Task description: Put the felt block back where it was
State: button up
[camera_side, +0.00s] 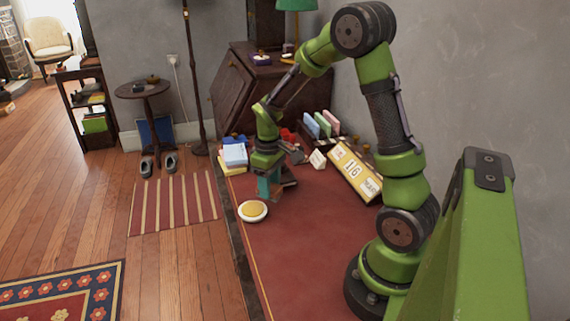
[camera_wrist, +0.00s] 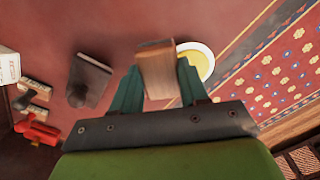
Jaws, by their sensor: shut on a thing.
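My gripper (camera_side: 268,190) points down low over the red desk top, just behind the white-and-yellow dish. In the wrist view its teal fingers (camera_wrist: 157,88) are shut on a brown, wood-coloured block (camera_wrist: 157,68), which seems to be the felt block. The block stands up between the fingers, slightly tilted in the picture. Its underside is hidden, so I cannot tell whether it touches the desk. In the side view the fingers mostly hide the block.
The white-and-yellow dish (camera_side: 253,210) is close to the gripper, near the desk's left edge. A red object (camera_wrist: 38,130) is at left. The front desk top (camera_side: 300,260) is clear.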

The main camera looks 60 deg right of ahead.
jog(key=w+d, duration=0.1)
jog(key=w, duration=0.2)
jog(key=w+d, duration=0.1)
jog(key=w, duration=0.3)
jog(key=w+d+f, duration=0.1)
jog(key=w+d, duration=0.1)
jog(key=w, duration=0.1)
jog(key=shift+w, duration=0.4)
jog(key=shift+w+f, duration=0.1)
jog(key=shift+f, duration=1.65)
jog(key=shift+f, duration=0.1)
jog(key=o, duration=1.2)
jog(key=shift+f, duration=0.1)
